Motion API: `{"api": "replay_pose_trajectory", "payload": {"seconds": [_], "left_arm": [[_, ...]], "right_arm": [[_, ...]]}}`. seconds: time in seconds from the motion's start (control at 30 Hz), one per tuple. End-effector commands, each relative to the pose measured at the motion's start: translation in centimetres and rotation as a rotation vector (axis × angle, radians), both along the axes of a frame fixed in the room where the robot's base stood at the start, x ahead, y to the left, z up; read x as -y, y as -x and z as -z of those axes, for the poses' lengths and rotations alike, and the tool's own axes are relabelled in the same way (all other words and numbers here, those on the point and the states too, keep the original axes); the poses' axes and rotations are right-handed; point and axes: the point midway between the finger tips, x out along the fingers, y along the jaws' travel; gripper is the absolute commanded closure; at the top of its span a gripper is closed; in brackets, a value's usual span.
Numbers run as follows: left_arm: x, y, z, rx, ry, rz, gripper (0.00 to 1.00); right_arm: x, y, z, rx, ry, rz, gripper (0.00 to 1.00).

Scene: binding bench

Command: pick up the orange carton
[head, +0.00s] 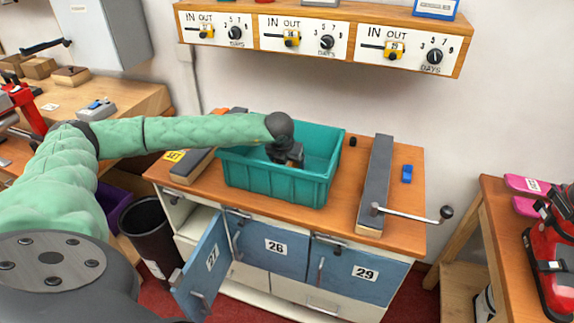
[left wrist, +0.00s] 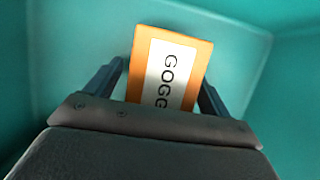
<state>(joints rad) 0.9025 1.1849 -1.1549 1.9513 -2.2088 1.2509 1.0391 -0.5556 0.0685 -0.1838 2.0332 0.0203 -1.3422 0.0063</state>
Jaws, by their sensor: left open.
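The orange carton (left wrist: 170,65) shows in the left wrist view, with a white label whose visible letters read "GOGG". It is inside the teal bin (head: 272,183), and its lower end is hidden behind the gripper body. My left gripper (left wrist: 163,82) is open, with one finger on each side of the carton; I cannot tell whether the fingers touch it. In the head view my left gripper (head: 288,156) reaches down into the bin, and the carton is hidden there. My right gripper is not in view.
The bin stands on a wooden-topped cabinet (head: 407,218) with an open blue door, 27 (head: 205,268). A grey bar with a crank handle (head: 412,213) lies right of the bin. A shelf with dials (head: 455,62) hangs above. A black waste bin (head: 150,235) stands at left.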

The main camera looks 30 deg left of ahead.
Motion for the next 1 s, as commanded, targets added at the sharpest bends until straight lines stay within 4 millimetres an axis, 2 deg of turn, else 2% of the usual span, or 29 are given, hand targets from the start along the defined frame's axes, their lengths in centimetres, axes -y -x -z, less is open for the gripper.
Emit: {"api": "replay_pose_trajectory", "payload": {"seconds": [0.23, 0.5, 0.77, 1.0], "left_arm": [[0.0, 0.0, 0.0, 0.0, 0.0, 0.0, 0.18], [0.0, 0.0, 0.0, 0.0, 0.0, 0.0, 0.7], [0.0, 0.0, -0.1, 0.0, 0.0, 0.0, 0.7], [0.0, 0.0, -0.8, 0.0, -0.001, 0.0, 0.7]], "right_arm": [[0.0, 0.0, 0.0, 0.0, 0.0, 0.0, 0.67], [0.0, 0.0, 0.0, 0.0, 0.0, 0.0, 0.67], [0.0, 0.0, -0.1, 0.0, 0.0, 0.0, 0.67], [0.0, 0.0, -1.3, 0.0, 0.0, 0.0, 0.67]]}}
